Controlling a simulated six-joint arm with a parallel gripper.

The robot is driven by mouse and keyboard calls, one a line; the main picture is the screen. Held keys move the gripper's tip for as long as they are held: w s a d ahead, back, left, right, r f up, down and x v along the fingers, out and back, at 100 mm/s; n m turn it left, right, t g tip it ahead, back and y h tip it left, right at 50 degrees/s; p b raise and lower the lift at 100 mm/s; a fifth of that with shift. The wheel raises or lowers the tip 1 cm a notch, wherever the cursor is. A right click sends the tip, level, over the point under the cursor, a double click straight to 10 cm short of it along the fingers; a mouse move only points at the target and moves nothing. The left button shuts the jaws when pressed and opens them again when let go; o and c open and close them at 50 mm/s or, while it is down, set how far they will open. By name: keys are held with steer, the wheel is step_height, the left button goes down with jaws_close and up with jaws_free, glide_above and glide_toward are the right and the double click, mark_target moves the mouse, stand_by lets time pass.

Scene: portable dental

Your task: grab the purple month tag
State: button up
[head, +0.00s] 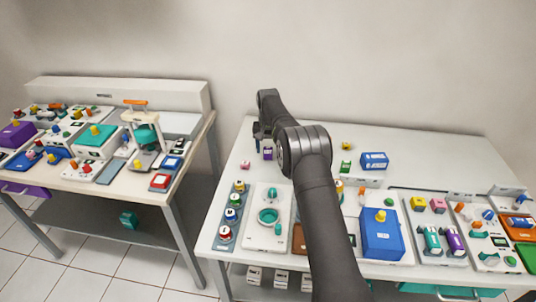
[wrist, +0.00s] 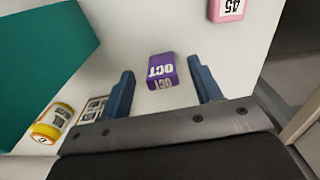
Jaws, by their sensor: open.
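The purple month tag (wrist: 162,68) is a small block with "OCT" in white letters, on the white table. In the wrist view it lies between and just beyond the two blue fingers of my gripper (wrist: 164,90), which are open with clear space on either side of it. In the head view the purple tag (head: 267,153) shows beside my gripper (head: 262,137), near the back left of the right table. My arm hides part of the table behind it.
A pink tag marked 45 (wrist: 228,8) lies nearby; a yellow round piece (wrist: 50,124) and a teal surface (wrist: 45,60) are at the left. In the head view, a teal-knobbed white plate (head: 282,190) and a blue box (head: 381,236) stand in front. The table's back left is mostly free.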

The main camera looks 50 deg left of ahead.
mark_target(268, 148)
step_height(268, 148, down, 3)
steer(key=shift+f, duration=0.1)
steer(key=c, duration=1)
steer(key=shift+c, duration=0.2)
